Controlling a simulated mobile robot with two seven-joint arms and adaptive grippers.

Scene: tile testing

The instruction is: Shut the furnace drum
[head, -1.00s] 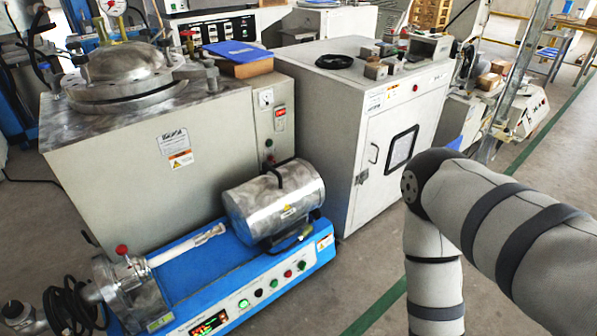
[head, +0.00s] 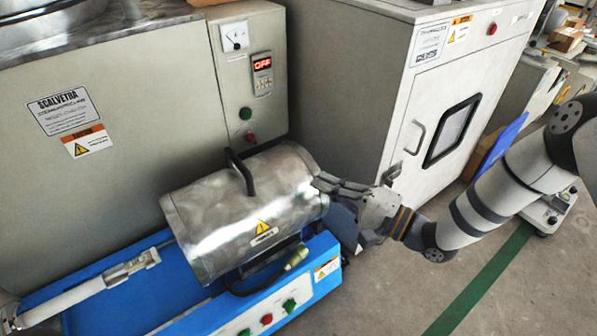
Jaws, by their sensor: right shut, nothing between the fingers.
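The furnace drum (head: 225,215) is a silver metal cylinder lying on a blue bench base (head: 110,285) in the head view. A black handle (head: 240,172) stands up from its top, and a yellow warning label is on its front. A dark curved bar shows under its front edge. I cannot tell whether the drum is fully closed. My right gripper (head: 322,184) is shut and empty, its fingertips at the right end of the drum; I cannot tell if they touch it. My left gripper is not in view.
A large grey unit (head: 130,165) with a panel reading OFF stands behind the drum. A white cabinet (head: 385,85) stands close behind my right gripper. A white rod (head: 95,290) runs to the drum's left end. The floor at the front right is clear.

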